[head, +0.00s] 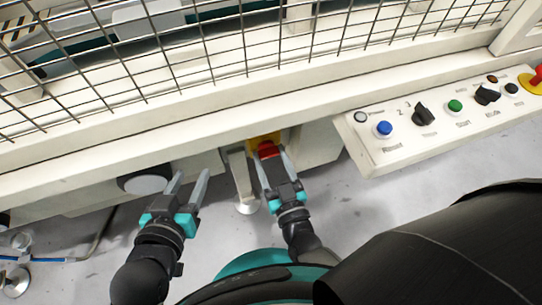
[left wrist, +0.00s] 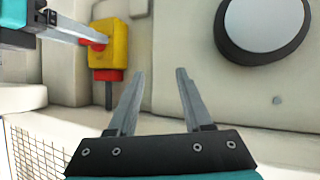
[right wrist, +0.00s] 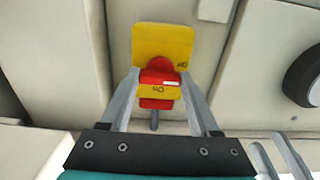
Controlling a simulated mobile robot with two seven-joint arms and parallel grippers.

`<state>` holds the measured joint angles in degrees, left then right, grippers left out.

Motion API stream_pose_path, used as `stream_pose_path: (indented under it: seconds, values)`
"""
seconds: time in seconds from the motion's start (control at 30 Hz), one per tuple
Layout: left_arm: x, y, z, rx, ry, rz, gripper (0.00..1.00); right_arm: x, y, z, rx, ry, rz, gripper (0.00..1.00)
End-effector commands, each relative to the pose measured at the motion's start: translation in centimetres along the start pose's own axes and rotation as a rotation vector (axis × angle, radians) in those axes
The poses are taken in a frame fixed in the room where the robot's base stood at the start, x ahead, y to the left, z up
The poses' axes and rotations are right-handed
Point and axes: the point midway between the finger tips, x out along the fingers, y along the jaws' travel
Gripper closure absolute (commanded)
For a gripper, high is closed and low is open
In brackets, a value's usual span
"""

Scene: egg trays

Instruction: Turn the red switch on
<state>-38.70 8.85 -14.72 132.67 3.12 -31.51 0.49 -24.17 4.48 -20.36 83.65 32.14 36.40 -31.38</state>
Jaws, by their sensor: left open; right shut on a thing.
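The red switch (right wrist: 160,76) sits on a yellow plate (right wrist: 162,42) on the pale machine front, below the cage. In the head view the red switch (head: 267,150) lies between the fingertips of my right gripper (head: 270,158). In the right wrist view my right gripper (right wrist: 162,85) has one finger on each side of the red handle and is shut on it. My left gripper (head: 188,178) is open and empty, to the left of the switch. The yellow switch box (left wrist: 108,44) also shows in the left wrist view, with the right gripper's finger at it.
A wire mesh guard (head: 200,60) rises above the cream ledge. A control panel (head: 400,145) with several buttons and knobs juts out at the right. A round dark-rimmed disc (left wrist: 265,28) sits on the machine front near my left gripper. Grey floor lies below.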

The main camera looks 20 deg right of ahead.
Motion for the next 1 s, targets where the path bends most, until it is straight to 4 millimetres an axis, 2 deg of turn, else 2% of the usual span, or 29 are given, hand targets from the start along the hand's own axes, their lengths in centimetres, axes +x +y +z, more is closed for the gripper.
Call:
stream_pose_path:
  seconds: [0.03,0.17,0.57,1.0]
  values:
    - [0.0,0.0,0.0,0.000,0.000,0.000,0.50,0.0,0.0,0.0,0.000,0.000,-0.001,0.80]
    - [0.0,0.0,0.0,0.000,-0.001,0.000,0.50,0.0,0.0,0.0,0.000,0.000,-0.001,0.93]
    - [-0.2,-0.5,0.2,0.006,-0.050,-0.013,0.50,0.1,0.0,-0.1,0.083,0.000,-0.002,0.93]
    - [-1.3,-2.1,1.1,0.020,-0.216,-0.060,0.50,0.1,0.0,-0.1,0.450,-0.001,-0.002,0.93]
